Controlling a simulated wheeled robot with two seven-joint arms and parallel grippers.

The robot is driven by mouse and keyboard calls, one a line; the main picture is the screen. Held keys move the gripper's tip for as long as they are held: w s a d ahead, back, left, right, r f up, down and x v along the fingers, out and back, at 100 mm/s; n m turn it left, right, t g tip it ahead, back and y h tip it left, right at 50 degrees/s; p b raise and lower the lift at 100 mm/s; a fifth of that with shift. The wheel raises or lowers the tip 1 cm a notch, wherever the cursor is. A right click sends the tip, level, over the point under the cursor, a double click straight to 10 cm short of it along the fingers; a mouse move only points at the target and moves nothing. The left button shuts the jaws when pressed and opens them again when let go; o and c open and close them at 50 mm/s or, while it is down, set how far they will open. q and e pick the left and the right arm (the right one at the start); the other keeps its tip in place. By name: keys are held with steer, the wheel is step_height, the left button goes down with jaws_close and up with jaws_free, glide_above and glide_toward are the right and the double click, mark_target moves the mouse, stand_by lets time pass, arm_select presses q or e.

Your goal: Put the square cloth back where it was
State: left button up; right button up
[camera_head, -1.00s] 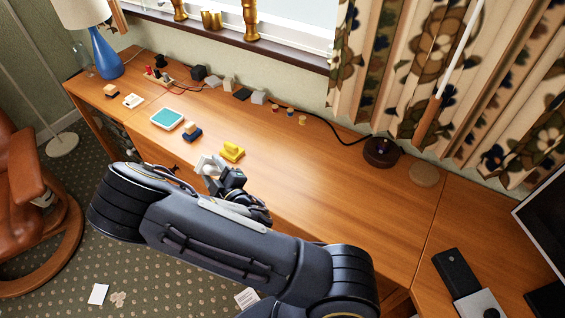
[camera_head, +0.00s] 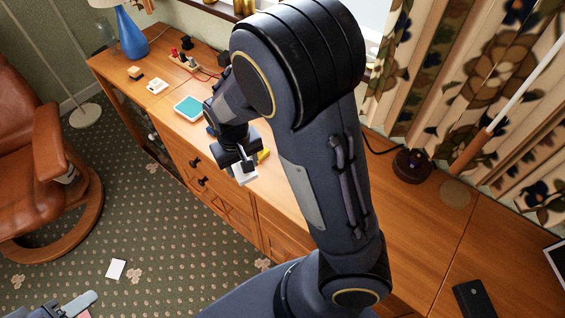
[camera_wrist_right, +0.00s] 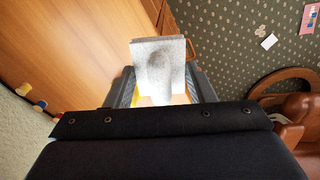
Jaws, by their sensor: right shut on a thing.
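My right gripper (camera_head: 238,160) is shut on a pale grey-white square piece (camera_head: 244,175), which looks like the square cloth. The piece hangs by the desk's front edge, and I cannot tell whether it touches the desk. In the right wrist view the square piece (camera_wrist_right: 158,60) stands out between the fingers of the right gripper (camera_wrist_right: 160,90), with a darker rounded patch on its face. A grey part at the lower left corner of the head view looks like my left gripper (camera_head: 60,304). Its jaws are not clear.
The wooden desk (camera_head: 410,225) holds a teal-topped square (camera_head: 188,107), a yellow block (camera_head: 263,155) partly hidden by my right gripper, a power strip (camera_head: 183,60) and a blue lamp (camera_head: 131,35). A white square (camera_head: 116,270) lies on the carpet. A brown armchair (camera_head: 35,150) stands left.

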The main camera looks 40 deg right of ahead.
steer(key=shift+s+a+r, duration=0.1)
steer(key=shift+s+r, duration=0.3)
steer(key=shift+r, duration=0.35)
steer(key=shift+s+r+y, duration=0.2)
steer(key=shift+y, duration=0.1)
steer(key=d+f, duration=0.2)
steer(key=d, duration=0.2)
steer(key=d+f+b, duration=0.1)
steer(key=d+f, duration=0.2)
steer(key=d, duration=0.1)
steer(key=d+f, duration=0.3)
steer(key=d, duration=0.1)
steer(key=shift+s+d+f+b, duration=0.2)
steer(key=shift+s+d+b, duration=0.15)
steer(key=shift+b, duration=0.05)
steer(key=shift+d+f, duration=0.45)
steer(key=f, duration=0.3)
steer(key=shift+d+f+b, duration=0.2)
steer(key=shift+f+b, duration=0.1)
steer(key=o, duration=0.8)
arm_select(q)
steer(key=shift+w+f, duration=0.2)
steer(key=shift+f, duration=0.35)
steer(key=shift+w+f, duration=0.2)
steer(key=shift+f, duration=0.35)
arm_select(e)
steer(key=shift+o, duration=0.4)
steer(key=shift+r, duration=0.15)
